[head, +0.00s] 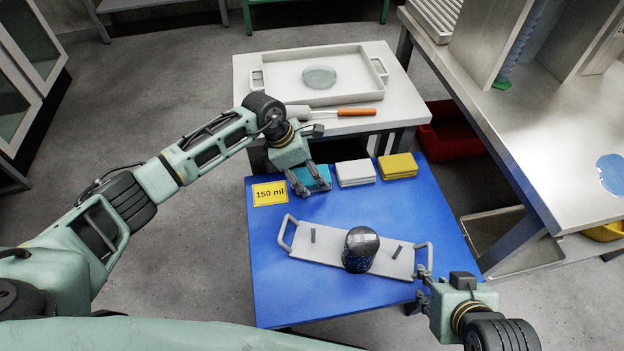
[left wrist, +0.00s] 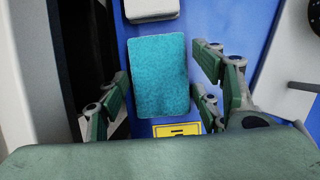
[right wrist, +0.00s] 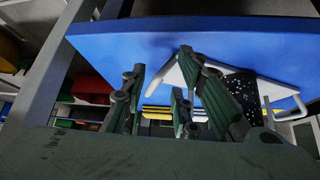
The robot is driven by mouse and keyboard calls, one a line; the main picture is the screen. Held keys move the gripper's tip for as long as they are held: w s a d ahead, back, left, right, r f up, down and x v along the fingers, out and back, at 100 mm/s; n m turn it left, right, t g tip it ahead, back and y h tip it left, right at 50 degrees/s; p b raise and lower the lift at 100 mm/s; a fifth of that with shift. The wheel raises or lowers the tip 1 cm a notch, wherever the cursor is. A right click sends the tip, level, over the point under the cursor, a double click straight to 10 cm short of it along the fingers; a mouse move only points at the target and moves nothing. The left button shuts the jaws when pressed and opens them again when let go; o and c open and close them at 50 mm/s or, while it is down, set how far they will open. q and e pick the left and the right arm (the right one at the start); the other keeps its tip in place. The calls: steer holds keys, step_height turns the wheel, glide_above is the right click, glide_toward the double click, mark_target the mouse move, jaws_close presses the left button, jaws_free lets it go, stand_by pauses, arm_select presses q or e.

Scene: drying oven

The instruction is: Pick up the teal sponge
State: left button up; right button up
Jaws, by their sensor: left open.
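The teal sponge (head: 313,177) lies on the blue table (head: 270,270) near its far edge, left of a white sponge. My left gripper (head: 309,185) is above it and partly hides it in the head view. In the left wrist view the teal sponge (left wrist: 159,75) lies between the fingers of my open left gripper (left wrist: 165,95), with a gap on both sides. My right gripper (head: 424,285) is at the table's right side, by a handle of the grey tray. In the right wrist view the fingers of my right gripper (right wrist: 165,100) stand apart with nothing between them.
A white sponge (head: 355,173) and a yellow sponge (head: 397,166) lie to the right. A yellow "150 ml" label (head: 270,194) is at the left. A grey handled tray (head: 320,252) carries a dark speckled container (head: 360,250). A white table (head: 245,75) stands behind.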

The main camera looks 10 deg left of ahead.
mark_target(310, 175)
arm_select(q)
steer(key=shift+f, duration=0.1)
arm_select(e)
steer(key=shift+w+r, duration=0.1)
steer(key=shift+w, duration=0.1)
arm_select(q)
steer(key=shift+f, duration=0.25)
arm_select(e)
steer(key=shift+w+a+r+t, duration=0.25)
steer(key=shift+w+r+t, duration=0.05)
steer(key=shift+w, duration=0.25)
steer(key=shift+w+a+r+t, duration=0.2)
steer(key=shift+w+r+t, duration=0.1)
steer(key=shift+w, duration=0.25)
stand_by(0.8)
arm_select(q)
steer(key=shift+c, duration=0.5)
steer(key=c, duration=0.5)
